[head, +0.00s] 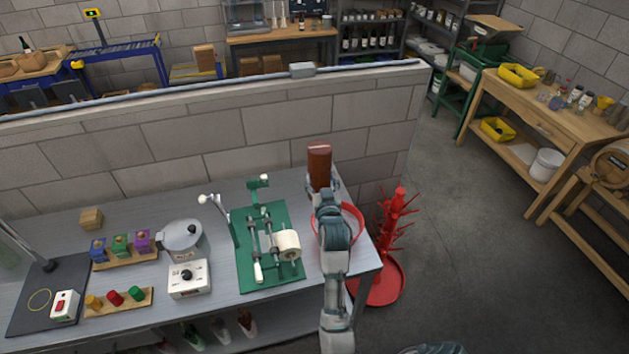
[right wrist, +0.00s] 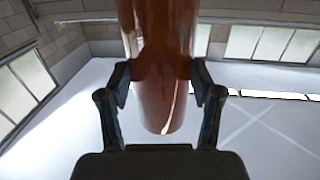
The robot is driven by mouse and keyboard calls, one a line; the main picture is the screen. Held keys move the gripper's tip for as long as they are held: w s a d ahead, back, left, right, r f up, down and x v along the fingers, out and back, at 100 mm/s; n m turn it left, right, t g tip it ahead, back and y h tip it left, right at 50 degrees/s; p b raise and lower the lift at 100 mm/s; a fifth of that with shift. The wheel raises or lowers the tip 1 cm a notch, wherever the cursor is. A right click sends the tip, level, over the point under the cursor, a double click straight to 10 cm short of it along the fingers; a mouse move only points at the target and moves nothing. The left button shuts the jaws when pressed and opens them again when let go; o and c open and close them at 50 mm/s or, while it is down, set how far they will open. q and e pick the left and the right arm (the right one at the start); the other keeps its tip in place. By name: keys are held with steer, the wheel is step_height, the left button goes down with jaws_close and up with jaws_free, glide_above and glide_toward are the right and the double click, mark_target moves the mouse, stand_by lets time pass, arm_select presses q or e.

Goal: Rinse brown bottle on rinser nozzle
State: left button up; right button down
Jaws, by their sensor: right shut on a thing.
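The brown bottle (head: 319,166) is held up at the right end of the metal bench, with its broad flat end upward, so it looks upside down. My right gripper (head: 320,188) is shut on it. In the right wrist view the bottle (right wrist: 162,85) sits between the two fingers (right wrist: 163,82). A round red rim (head: 357,213), probably the rinser's bowl, shows behind and beside my right arm. The rinser nozzle and the bottle's mouth are hidden, so I cannot tell whether they touch. My left gripper is not in view.
A green-based labeller with a white roll (head: 288,246) stands left of my arm. A red bottle tree (head: 392,225) stands on the floor beyond the bench's right end. A block wall (head: 260,125) runs behind.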

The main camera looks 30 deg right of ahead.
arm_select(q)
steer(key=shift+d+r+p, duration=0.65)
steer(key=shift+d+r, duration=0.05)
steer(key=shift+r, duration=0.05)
arm_select(e)
steer(key=d, duration=0.8)
steer(key=shift+w+d, duration=0.15)
steer(key=shift+d, duration=0.15)
stand_by(1.1)
